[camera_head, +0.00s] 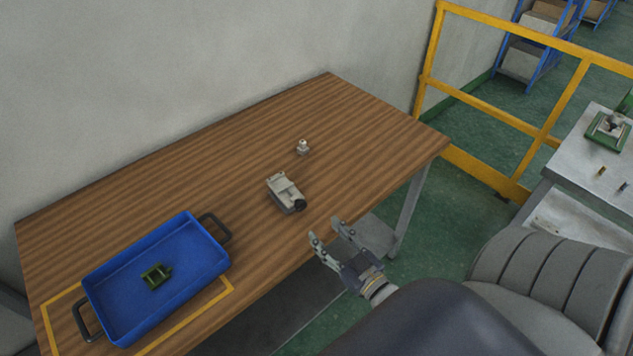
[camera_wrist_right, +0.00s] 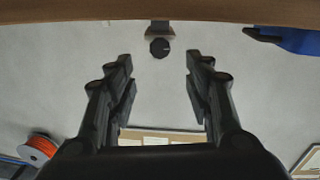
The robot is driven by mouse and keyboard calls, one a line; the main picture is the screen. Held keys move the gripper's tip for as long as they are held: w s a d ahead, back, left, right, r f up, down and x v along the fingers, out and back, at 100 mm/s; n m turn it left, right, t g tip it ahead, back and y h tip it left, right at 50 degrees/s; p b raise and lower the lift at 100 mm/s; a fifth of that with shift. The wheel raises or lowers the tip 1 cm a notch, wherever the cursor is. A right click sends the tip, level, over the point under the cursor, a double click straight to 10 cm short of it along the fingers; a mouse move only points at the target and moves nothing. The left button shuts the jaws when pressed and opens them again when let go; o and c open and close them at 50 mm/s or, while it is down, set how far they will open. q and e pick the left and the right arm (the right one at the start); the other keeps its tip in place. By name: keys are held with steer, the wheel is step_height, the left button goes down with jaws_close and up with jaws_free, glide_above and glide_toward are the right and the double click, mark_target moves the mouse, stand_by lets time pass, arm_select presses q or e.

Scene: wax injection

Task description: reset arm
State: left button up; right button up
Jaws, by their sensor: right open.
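My right gripper (camera_head: 328,233) is open and empty in the head view, just off the front edge of the wooden table (camera_head: 215,175). In the right wrist view its two fingers (camera_wrist_right: 159,75) are spread apart with nothing between them. A grey device with a dark round knob (camera_head: 286,193) sits on the table near that edge, a little up and left of the gripper. Its dark knob also shows beyond the fingertips in the right wrist view (camera_wrist_right: 160,47). My left gripper is in neither view.
A blue tray (camera_head: 203,262) with a green part (camera_head: 156,276) stands at the table's left end. A small metal piece (camera_head: 302,147) stands farther back. A yellow railing (camera_head: 484,105) and a grey side table (camera_head: 585,160) are to the right. The table's middle left is clear.

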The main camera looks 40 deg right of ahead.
steer(key=shift+s, duration=0.85)
steer(key=s+a+f+g+b, duration=0.1)
steer(key=s+a+f+g, duration=0.15)
steer(key=f, duration=0.75)
steer(key=s+a+f+g+b, duration=0.1)
steer(key=s+f+g, duration=0.25)
steer(key=f, duration=0.65)
steer(key=s+a+f+g, duration=0.15)
steer(key=s+f, duration=0.25)
steer(key=f, duration=0.6)
steer(key=s+a+f+g+b, duration=0.1)
steer(key=s+f+g, duration=0.3)
steer(key=s+f, duration=0.4)
steer(key=s+a+f+n+g+b, duration=0.1)
steer(key=s+f+g, duration=0.4)
steer(key=s, duration=0.9)
step_height(320, 180, down, 3)
steer(key=shift+a+r+n, duration=0.1)
steer(key=shift+a+n, duration=0.2)
steer(key=shift+a, duration=0.6)
